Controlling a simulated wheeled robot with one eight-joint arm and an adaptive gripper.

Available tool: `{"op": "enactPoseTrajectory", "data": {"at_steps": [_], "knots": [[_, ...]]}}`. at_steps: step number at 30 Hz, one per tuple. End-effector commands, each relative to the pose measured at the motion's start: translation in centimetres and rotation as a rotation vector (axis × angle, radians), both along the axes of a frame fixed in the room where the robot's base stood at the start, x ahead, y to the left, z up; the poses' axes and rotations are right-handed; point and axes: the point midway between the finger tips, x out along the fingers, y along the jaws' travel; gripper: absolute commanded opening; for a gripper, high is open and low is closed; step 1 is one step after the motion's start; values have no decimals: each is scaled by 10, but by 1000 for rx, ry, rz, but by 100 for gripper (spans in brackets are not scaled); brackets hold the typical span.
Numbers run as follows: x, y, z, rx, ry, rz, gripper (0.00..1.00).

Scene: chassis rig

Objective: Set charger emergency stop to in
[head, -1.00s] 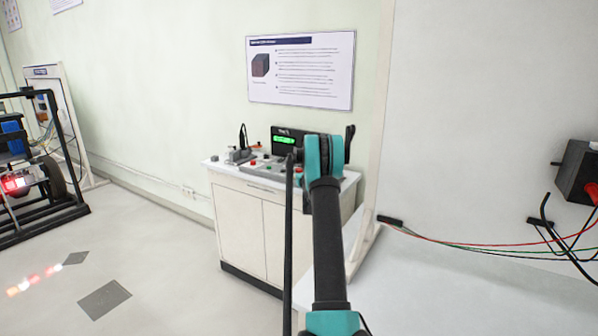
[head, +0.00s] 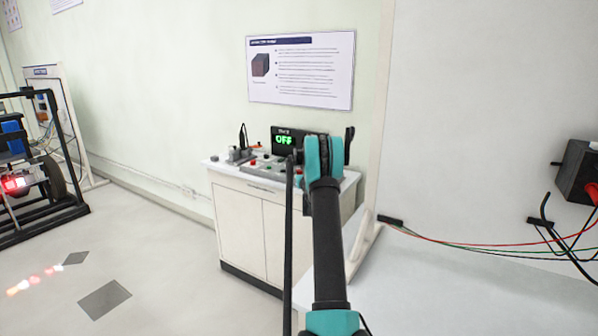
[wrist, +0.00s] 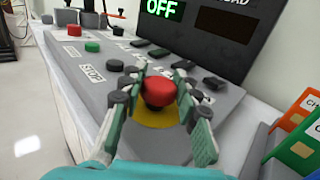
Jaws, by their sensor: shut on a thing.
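The red mushroom-shaped emergency stop button (wrist: 158,90) sits on a yellow disc (wrist: 155,118) on the sloped grey control panel (wrist: 228,100) in the wrist view. My gripper (wrist: 163,97) is at the button, with one teal-and-grey finger on each side of its red cap, shut on it. In the head view my arm hides the gripper and the button. The charger display (head: 284,141) reads OFF in green, and it also shows in the wrist view (wrist: 165,9).
Black buttons, a green button (wrist: 92,47) and another red button (wrist: 74,30) share the panel. The panel stands on a white cabinet (head: 245,225). Orange and green boxes (wrist: 298,125) stand close on the right. Open floor lies left of the cabinet.

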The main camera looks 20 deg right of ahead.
Motion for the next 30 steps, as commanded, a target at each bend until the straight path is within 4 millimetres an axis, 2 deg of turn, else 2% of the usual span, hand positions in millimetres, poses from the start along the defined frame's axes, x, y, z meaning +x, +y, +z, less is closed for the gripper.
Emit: {"op": "enactPoseTrajectory", "data": {"at_steps": [7,8,13,23,26,30], "knots": [[0,0,-4,-1,0,0,0],[0,0,-4,-1,0,0,32],[0,0,-4,-1,0,0,53],[-2,0,-4,-1,0,0,54],[-9,1,-4,-1,0,0,54],[-32,4,-3,-1,0,-1,54]]}}
